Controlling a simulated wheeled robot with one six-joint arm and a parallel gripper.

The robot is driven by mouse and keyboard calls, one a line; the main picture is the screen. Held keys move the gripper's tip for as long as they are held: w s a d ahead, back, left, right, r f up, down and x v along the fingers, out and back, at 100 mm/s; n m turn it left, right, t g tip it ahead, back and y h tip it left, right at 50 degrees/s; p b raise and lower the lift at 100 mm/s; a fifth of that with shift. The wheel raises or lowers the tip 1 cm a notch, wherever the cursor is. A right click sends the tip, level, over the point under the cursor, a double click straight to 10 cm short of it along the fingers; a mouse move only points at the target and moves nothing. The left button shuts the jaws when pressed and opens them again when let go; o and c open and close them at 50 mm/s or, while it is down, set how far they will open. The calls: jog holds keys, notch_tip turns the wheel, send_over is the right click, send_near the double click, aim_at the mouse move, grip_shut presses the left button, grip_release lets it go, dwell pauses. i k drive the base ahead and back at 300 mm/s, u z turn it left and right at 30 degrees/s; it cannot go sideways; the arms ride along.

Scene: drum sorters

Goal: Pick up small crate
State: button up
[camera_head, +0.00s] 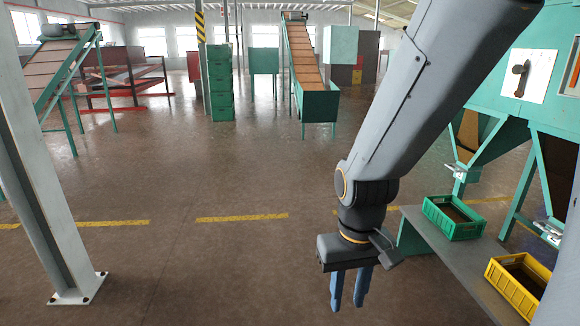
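Two small crates stand on a grey bench at the right. The green crate (437,219) is farther back, and the yellow crate (507,288) is nearer, close to the right edge of the picture. Both look dark brown inside. My gripper (348,304) hangs from my arm to the left of the bench, pointing down. Its two blue fingers are apart with a narrow gap, and nothing shows between them. It is clear of both crates.
The grey bench (455,262) is beside a green machine (500,85) with funnels and legs. A steel column (45,190) stands at the left. Stacked green crates (220,85) and conveyors (305,70) stand farther back. Open floor lies left of my gripper.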

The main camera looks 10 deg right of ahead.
aim_at(458, 221)
jog(key=z, duration=0.35)
jog(key=i, duration=1.75)
jog(key=z, duration=1.2)
jog(key=i, duration=1)
jog(key=z, duration=0.4)
